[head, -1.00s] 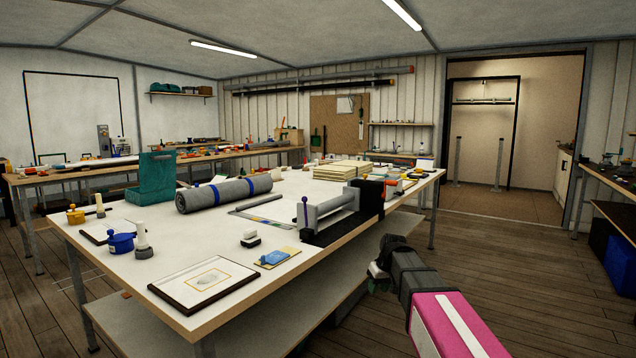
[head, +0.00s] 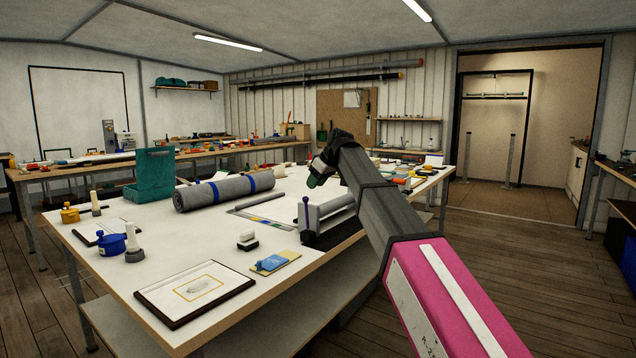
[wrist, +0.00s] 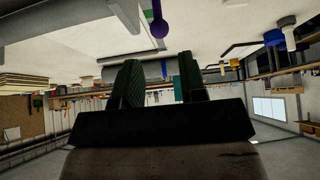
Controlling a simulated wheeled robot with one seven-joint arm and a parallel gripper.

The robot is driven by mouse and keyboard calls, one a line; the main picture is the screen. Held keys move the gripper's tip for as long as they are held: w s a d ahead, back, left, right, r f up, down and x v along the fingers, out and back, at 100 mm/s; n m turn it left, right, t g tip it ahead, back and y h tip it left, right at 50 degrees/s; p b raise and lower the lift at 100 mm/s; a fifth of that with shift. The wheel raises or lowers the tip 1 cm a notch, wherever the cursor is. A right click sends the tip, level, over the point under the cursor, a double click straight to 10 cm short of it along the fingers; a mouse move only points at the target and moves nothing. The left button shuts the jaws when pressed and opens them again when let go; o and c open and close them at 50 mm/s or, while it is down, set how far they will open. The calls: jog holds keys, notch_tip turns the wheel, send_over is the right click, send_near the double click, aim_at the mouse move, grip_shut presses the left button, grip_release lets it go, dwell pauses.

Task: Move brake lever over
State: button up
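The brake lever (head: 306,204) is a short upright lever with a purple-blue knob. It stands at the left end of a grey roller on a dark base (head: 330,222), near the table's right edge. In the wrist view, which looks upside down, the purple knob (wrist: 158,29) shows beyond my fingers, beside a grey part of the device. My gripper (head: 317,175) is above the lever in the head view, apart from it. In the wrist view its two dark green fingers (wrist: 161,80) are spread with nothing between them.
The white table (head: 225,240) carries a rolled grey bundle with blue bands (head: 225,191), a teal box (head: 155,175), a framed picture (head: 195,291), a blue item on a yellow pad (head: 272,262) and blue and yellow pots. Open floor lies to the right.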

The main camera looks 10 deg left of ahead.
aim_at(307, 197)
jog(key=x, duration=0.8)
jog(key=shift+d, duration=0.1)
jog(key=shift+c, duration=0.3)
jog(key=shift+r, duration=0.1)
jog(key=c, duration=0.4)
jog(key=shift+d, duration=0.15)
jog(key=shift+s+d, duration=0.35)
jog(key=shift+d, duration=0.4)
jog(key=shift+s+d, duration=0.3)
jog(key=shift+d, duration=0.5)
jog(key=shift+s+d+f, duration=0.3)
jog(key=shift+d+f, duration=0.05)
jog(key=shift+d, duration=0.35)
jog(key=shift+s+d+f, duration=0.3)
jog(key=shift+d+f, duration=0.05)
jog(key=shift+d, duration=0.3)
